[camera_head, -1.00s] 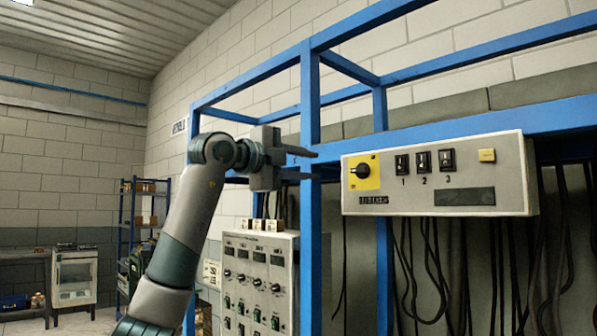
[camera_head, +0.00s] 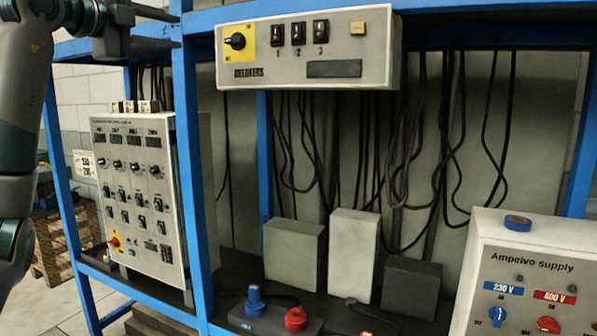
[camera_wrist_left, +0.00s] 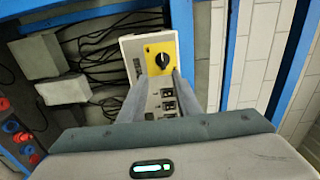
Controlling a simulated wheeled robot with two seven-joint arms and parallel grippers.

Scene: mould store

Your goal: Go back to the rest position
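My left gripper (camera_head: 158,12) is at the top left of the head view, partly cut off by the upper edge, in front of the blue frame. In the left wrist view, its two fingers (camera_wrist_left: 161,78) stand apart with nothing between them, so it is open. Beyond them is the breaker box (camera_wrist_left: 142,68), which shows whole in the head view (camera_head: 290,72) with a yellow-backed black rotary switch (camera_head: 236,41) and three black switches. The gripper looks apart from the box. My right gripper is not in view.
A blue rack (camera_head: 192,180) carries a control panel (camera_head: 140,200) on the left. The Ampelvo supply box (camera_head: 530,262) stands at the lower right. Grey boxes (camera_head: 292,252) and hanging black cables are at the back. A pallet (camera_head: 45,250) lies at the left.

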